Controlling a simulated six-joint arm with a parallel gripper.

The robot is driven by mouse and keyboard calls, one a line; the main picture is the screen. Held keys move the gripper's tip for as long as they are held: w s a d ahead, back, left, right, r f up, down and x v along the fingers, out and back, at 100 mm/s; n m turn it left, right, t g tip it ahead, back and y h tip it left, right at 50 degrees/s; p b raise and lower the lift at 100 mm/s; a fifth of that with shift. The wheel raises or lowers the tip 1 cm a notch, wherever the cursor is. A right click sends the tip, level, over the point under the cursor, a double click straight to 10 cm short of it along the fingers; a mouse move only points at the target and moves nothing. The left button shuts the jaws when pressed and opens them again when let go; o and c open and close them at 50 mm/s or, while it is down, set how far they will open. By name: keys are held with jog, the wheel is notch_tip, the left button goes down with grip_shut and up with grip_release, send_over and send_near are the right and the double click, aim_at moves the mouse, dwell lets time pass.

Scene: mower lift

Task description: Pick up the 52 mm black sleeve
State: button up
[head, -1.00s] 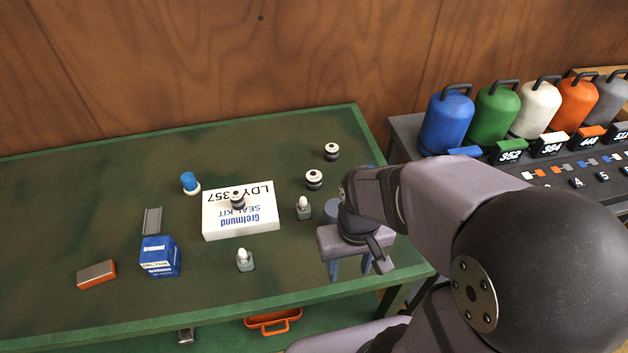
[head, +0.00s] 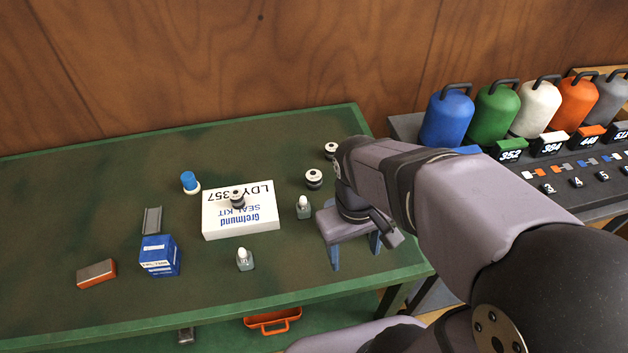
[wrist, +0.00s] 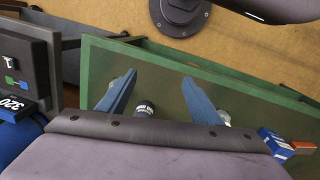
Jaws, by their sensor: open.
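Several dark round parts with white tops could be the black sleeve; I cannot read a size on any. One (head: 331,150) stands at the back right of the green bench, partly behind my arm. Another (head: 313,179) stands nearer, and a third (head: 237,199) sits on the white seal kit box (head: 240,222). My gripper (head: 355,252) is open and empty over the bench's right end, to the right of and nearer than these parts. In the wrist view, a dark part with a white top (wrist: 145,107) shows between the blue fingers (wrist: 159,77), lower down and partly hidden by my gripper body.
Small white-capped bottles (head: 303,208) (head: 245,260) stand beside the box. A blue-capped part (head: 190,182), a grey channel piece (head: 152,220), a blue box (head: 160,256) and an orange-grey block (head: 96,273) lie left. Coloured canisters (head: 447,118) stand on a side bench.

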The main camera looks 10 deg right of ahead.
jog(key=w+n+t+h, duration=0.1)
jog(key=w+n+h, duration=0.1)
jog(key=w+n, duration=0.3)
jog(key=w+d+n+t+h+b, duration=0.1)
jog(key=w+n+h, duration=0.1)
jog(key=w+n, duration=0.2)
jog(key=w+d+n+h, duration=0.1)
jog(key=w+n+h, duration=0.1)
jog(key=w+n, duration=0.3)
jog(key=shift+w+f+n+t+h+b, duration=0.3)
jog(key=shift+w+f+t+b, duration=0.05)
jog(key=shift+f+t, duration=0.05)
jog(key=w+a+n+t+h+b, duration=0.1)
jog(key=w+a+n+t, duration=0.5)
jog(key=w+a+n, duration=0.5)
send_near(313, 176)
jog(key=shift+w+d+f, duration=0.15)
jog(key=shift+w+d, duration=0.05)
jog(key=shift+w, duration=0.2)
jog(key=shift+f, duration=0.35)
jog(key=shift+d+r+p+x, duration=0.1)
jog(key=shift+p+x, duration=0.55)
jog(key=shift+x, duration=0.8)
jog(key=shift+d+r+p+x, duration=0.1)
jog(key=shift+p+x, duration=0.55)
jog(key=shift+x, duration=0.85)
jog(key=shift+w+d+f, duration=0.35)
jog(key=shift+w+d, duration=0.05)
